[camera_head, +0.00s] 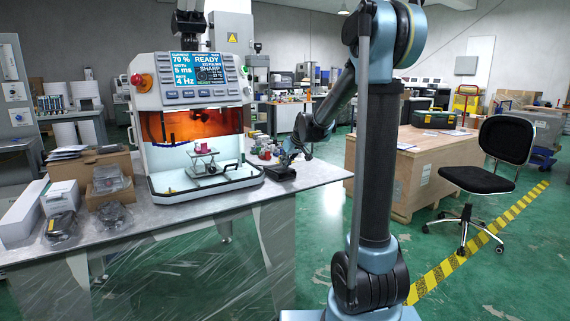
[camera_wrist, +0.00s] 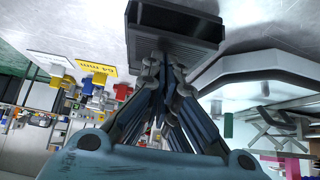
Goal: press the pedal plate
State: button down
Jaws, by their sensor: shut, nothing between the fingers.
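The pedal plate (camera_head: 281,173) is a dark, low block on the grey table, just right of the machine's base. In the wrist view the black, ribbed pedal plate (camera_wrist: 180,20) fills the top centre. My gripper (camera_head: 291,157) is right at the pedal in the head view. In the wrist view my gripper (camera_wrist: 166,56) is shut and empty, its fingertips at the ribbed edge of the pedal. The fingers overlap part of the plate, and I cannot tell whether they touch it or whether it is pushed down.
A laser machine (camera_head: 190,120) with a lit screen stands left of the pedal; its pale base rim (camera_wrist: 260,68) runs close by in the wrist view. Small colourful parts and a yellow label (camera_wrist: 95,68) lie nearby. Cardboard boxes (camera_head: 90,170) sit at the table's left.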

jog(key=shift+s+d+f+t, duration=0.15)
jog(key=shift+s+f+t, duration=0.1)
jog(key=shift+f+t, duration=0.2)
jog(key=shift+s+d+f+y, duration=0.15)
jog(key=shift+f+y, duration=0.15)
jog(key=shift+f, duration=0.15)
jog(key=shift+r, duration=0.65)
notch_tip(320, 180, up, 2)
jog(key=shift+s+r, duration=0.1)
jog(key=shift+r, duration=0.15)
jog(key=v, duration=1)
jog(key=shift+s+f, duration=0.15)
